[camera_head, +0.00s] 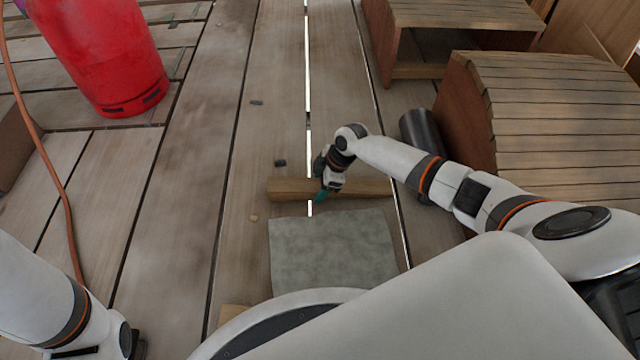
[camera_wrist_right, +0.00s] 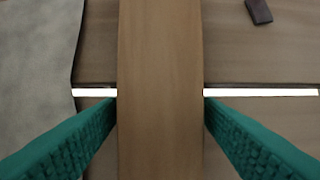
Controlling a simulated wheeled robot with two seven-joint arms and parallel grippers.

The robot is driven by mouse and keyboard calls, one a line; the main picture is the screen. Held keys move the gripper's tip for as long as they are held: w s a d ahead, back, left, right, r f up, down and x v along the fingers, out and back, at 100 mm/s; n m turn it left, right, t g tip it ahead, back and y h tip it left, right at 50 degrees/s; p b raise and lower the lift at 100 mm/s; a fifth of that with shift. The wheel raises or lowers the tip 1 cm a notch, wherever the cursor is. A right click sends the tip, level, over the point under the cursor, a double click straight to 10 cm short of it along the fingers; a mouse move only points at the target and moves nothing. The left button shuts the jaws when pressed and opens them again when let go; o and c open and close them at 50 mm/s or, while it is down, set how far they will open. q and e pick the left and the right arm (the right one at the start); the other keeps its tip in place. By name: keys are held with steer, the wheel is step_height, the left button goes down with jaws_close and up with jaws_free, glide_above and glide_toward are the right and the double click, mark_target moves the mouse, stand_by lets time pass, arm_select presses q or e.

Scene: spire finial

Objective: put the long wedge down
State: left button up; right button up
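The long wedge (camera_head: 290,189), a plain brown wooden bar, lies crosswise low over the planks, just beyond the grey sheet. Whether it touches the floor, I cannot tell. My right gripper (camera_head: 322,190) points down over its middle. In the right wrist view, the wedge (camera_wrist_right: 160,90) runs top to bottom between the two green fingers of the right gripper (camera_wrist_right: 160,105). The fingertips meet its two long sides with no visible gap. Both ends of the wedge are outside the wrist view. My left arm shows at the bottom left, but its gripper is out of view.
A grey sheet (camera_head: 330,255) lies on the near side of the wedge. Small dark blocks (camera_head: 280,162) lie on the planks. A red cylinder (camera_head: 105,55) stands at the upper left, with an orange hose nearby. Curved slatted wooden structures (camera_head: 560,110) and a dark cylinder (camera_head: 420,130) are at right.

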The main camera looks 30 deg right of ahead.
steer(key=shift+o, duration=0.5)
steer(key=shift+r, duration=0.1)
steer(key=shift+d+r+p, duration=0.1)
steer(key=shift+r+p, duration=0.2)
steer(key=p+v, duration=0.7)
steer(key=v, duration=0.4)
steer(key=shift+r+p, duration=0.2)
steer(key=shift+p, duration=0.2)
